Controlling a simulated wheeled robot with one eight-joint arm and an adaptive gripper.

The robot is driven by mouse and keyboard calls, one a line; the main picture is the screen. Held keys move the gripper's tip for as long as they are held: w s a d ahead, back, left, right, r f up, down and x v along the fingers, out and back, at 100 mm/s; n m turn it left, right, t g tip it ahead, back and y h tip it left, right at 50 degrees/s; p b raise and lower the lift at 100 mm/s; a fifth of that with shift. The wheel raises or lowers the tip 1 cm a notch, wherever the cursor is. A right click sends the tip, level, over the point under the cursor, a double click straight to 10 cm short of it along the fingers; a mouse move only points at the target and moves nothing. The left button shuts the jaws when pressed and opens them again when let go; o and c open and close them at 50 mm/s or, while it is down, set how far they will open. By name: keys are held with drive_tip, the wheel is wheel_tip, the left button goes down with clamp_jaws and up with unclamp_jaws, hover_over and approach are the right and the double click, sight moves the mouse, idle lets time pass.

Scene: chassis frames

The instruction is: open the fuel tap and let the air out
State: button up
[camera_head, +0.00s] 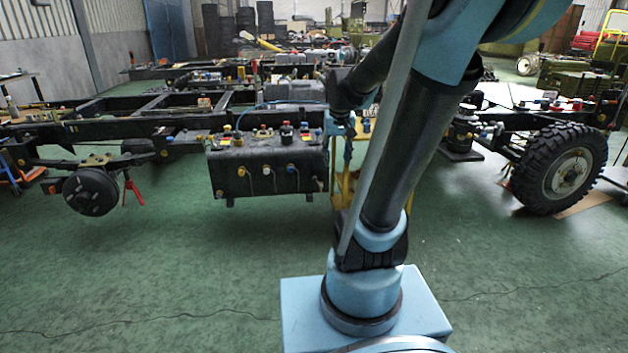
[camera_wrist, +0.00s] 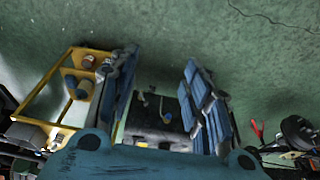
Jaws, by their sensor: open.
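A black box-shaped tank (camera_head: 225,178) hangs on the near side of the chassis frame, left of my arm in the head view. Several small taps or fittings sit on its front face, one of them a middle tap (camera_head: 267,171). Caps and fittings in yellow, red and blue stand on its top. I cannot tell which is the fuel tap. My gripper (camera_wrist: 160,80) is open, with blue fingers apart and nothing held. In the wrist view the tank's dark face (camera_wrist: 150,125) and a blue fitting (camera_wrist: 168,117) show between the fingers, beyond them. In the head view my arm partly covers the gripper.
A yellow trolley (camera_wrist: 40,85) with small containers stands right of the tank in the head view, partly behind my arm. A bare hub (camera_head: 92,190) and red stand (camera_head: 132,187) are left, a tyred wheel (camera_head: 562,168) right. The green floor before the tank is clear.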

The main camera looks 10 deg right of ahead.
drive_tip(key=w, duration=1.4)
drive_tip(key=m+t, duration=0.1)
drive_tip(key=t, duration=0.1)
hover_over(314, 177)
drive_tip(key=s+a, duration=0.1)
drive_tip(key=s, duration=0.6)
wheel_tip(314, 177, down, 20)
drive_tip(key=shift+g+h, duration=0.3)
drive_tip(key=x, duration=1.8)
drive_tip(key=shift+w+a, duration=0.15)
drive_tip(key=shift+w, duration=0.1)
clamp_jaws()
